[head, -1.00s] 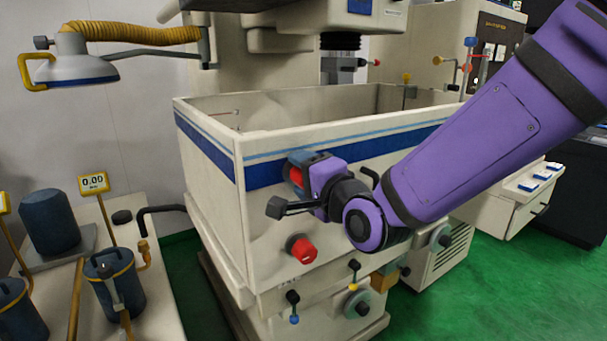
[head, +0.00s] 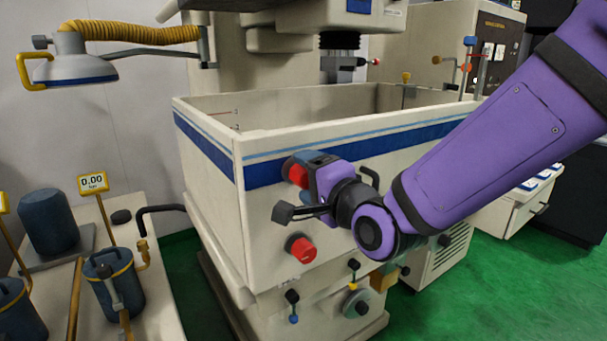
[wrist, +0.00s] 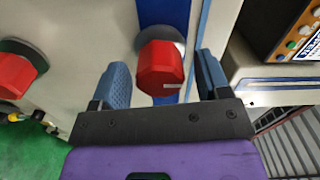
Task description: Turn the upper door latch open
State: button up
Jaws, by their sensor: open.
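The upper door latch (head: 297,172) is a red knob on the blue stripe of the tank's front door. In the wrist view the upper latch (wrist: 160,68) sits on a round grey base, between and slightly beyond my fingertips. My gripper (head: 312,162) is open at the latch, with its blue-grey fingers (wrist: 163,76) on either side. Gaps show between the knob and both fingers. In the head view my gripper hides part of the knob. How far the latch is turned I cannot tell.
A second red knob (head: 300,247) sits lower on the door and shows at the left of the wrist view (wrist: 12,76). A black handle (head: 369,172) is right of my gripper. A side table (head: 150,290) with canisters stands at left.

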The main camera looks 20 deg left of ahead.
jog(key=v, duration=0.9)
jog(key=w+d+r+n+h, duration=0.15)
jog(key=d+h, duration=0.35)
jog(key=d, duration=0.5)
jog(key=w+d+n+h, duration=0.15)
jog(key=d+h, duration=0.25)
jog(key=d, duration=0.5)
jog(key=s+d+r+n+g+h, duration=0.1)
jog(key=s+d+n+g+h, duration=0.2)
jog(key=s+d, duration=1.2)
jog(key=d+g+h, duration=0.1)
jog(key=d+g, duration=0.2)
jog(key=shift+s+h, duration=0.3)
jog(key=shift+h, duration=0.1)
